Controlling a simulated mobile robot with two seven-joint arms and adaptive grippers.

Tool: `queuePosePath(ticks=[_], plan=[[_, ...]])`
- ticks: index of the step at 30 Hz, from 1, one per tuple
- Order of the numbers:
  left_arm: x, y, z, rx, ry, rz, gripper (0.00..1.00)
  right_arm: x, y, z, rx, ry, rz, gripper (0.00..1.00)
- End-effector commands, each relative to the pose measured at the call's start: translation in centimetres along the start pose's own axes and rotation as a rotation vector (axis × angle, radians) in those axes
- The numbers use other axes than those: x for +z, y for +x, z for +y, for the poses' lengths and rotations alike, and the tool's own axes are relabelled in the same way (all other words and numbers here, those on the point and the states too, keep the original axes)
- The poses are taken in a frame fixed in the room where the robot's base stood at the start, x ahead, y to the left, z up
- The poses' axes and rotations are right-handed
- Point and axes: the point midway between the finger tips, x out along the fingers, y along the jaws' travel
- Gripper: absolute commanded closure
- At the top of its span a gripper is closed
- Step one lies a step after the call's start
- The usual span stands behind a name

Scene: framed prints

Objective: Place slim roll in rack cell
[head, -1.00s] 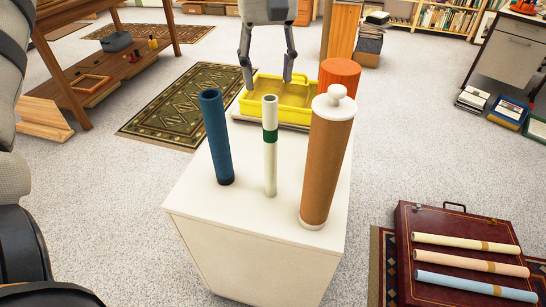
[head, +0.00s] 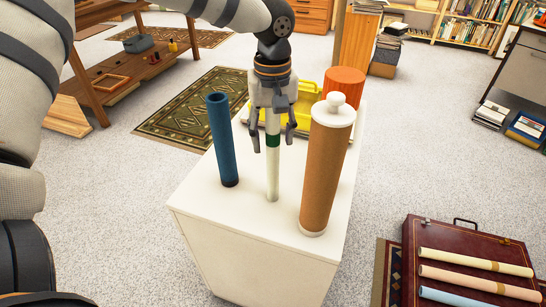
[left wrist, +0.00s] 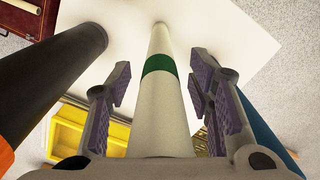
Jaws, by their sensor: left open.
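The slim roll (head: 272,172), cream with a green band, stands upright on the white cabinet top (head: 248,201). My left gripper (head: 273,142) is open, pointing down, with its fingers on either side of the slim roll's upper part. In the left wrist view the slim roll (left wrist: 162,100) runs between the open finger pads, with a gap visible on each side. The rack cell cannot be made out in these views. My right gripper is not in view.
A blue tube (head: 222,140) stands left of the slim roll and a thick brown capped tube (head: 326,170) stands close on its right. An orange cylinder (head: 344,84) and a yellow tray (head: 313,95) are behind. A maroon case (head: 455,245) with several pale rolls lies at lower right.

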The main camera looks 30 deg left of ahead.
Motion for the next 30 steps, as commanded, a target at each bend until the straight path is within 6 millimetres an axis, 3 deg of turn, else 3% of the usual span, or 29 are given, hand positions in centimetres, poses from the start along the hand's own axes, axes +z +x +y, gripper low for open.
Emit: queuePosePath(ticks=[6,12,23,26,30], plan=[[0.0,0.1,0.0,0.001,0.000,0.001,0.55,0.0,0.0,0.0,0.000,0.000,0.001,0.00],[0.0,0.0,0.0,0.001,0.000,0.001,1.00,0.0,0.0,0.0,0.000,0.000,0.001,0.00],[0.0,-0.4,0.0,0.002,0.000,0.002,1.00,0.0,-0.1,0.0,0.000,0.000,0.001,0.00],[-0.1,-1.6,0.1,0.003,0.000,0.003,1.00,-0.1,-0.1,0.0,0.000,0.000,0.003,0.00],[0.9,-5.4,-1.1,0.011,0.000,0.006,1.00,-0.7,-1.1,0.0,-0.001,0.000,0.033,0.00]])
